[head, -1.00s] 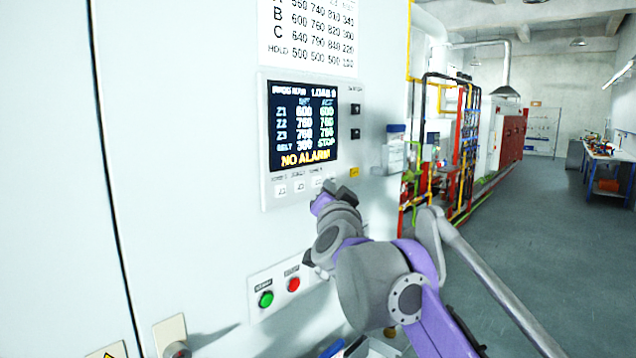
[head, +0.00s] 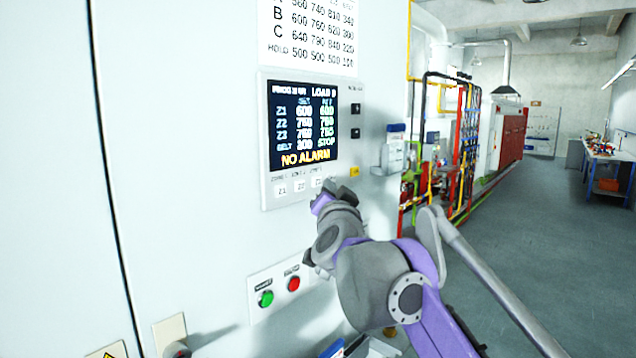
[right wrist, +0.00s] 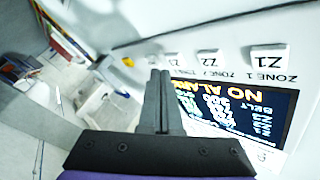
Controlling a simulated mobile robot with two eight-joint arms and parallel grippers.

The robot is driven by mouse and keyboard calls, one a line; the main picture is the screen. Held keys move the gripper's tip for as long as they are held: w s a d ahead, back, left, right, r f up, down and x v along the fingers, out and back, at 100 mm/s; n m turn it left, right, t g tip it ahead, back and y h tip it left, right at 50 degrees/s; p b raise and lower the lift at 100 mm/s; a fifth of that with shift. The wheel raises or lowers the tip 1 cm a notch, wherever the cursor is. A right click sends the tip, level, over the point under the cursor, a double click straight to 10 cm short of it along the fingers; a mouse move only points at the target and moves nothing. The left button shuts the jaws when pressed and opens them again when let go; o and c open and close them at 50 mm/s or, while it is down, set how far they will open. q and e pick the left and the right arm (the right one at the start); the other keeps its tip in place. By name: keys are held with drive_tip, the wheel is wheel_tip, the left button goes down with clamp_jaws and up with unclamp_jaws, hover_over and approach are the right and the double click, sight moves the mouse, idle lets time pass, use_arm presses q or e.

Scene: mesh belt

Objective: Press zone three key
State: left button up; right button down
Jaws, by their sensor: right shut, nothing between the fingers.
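The control panel (head: 265,150) is on the pale cabinet wall, with a lit screen (head: 303,128) reading NO ALARM. Below the screen is a row of white keys: Z1 (head: 282,188), Z2 (head: 300,185) and the zone three key (head: 317,181), which is partly hidden by my right gripper (head: 328,188). In the right wrist view, Z1 (right wrist: 269,58) and Z2 (right wrist: 208,62) show clearly. My closed, empty fingertips (right wrist: 160,73) are in front of the zone three key (right wrist: 157,60), very close to it. I cannot tell whether they touch. My left gripper is out of view.
Below the panel are a green button (head: 266,298) and a red button (head: 293,283). A grey holder (head: 391,158) sticks out from the wall to the right. The floor aisle (head: 510,230) at right is open.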

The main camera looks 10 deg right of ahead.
drive_tip(key=shift+w, duration=0.1)
idle(0.7)
drive_tip(key=shift+w+a, duration=0.3)
drive_tip(key=shift+w+a+p, duration=0.2)
drive_tip(key=shift+w+p, duration=0.05)
drive_tip(key=shift+p, duration=0.15)
idle(0.6)
drive_tip(key=shift+s+d, duration=0.1)
drive_tip(key=shift+s, duration=0.05)
drive_tip(key=shift+s+d, duration=0.4)
drive_tip(key=shift+s, duration=0.1)
idle(0.4)
drive_tip(key=shift+s+d+p, duration=0.25)
drive_tip(key=shift+s+d, duration=0.55)
drive_tip(key=shift+s, duration=0.2)
drive_tip(key=shift+s+d+p, duration=0.2)
drive_tip(key=shift+s+d, duration=0.55)
drive_tip(key=shift+s, duration=0.2)
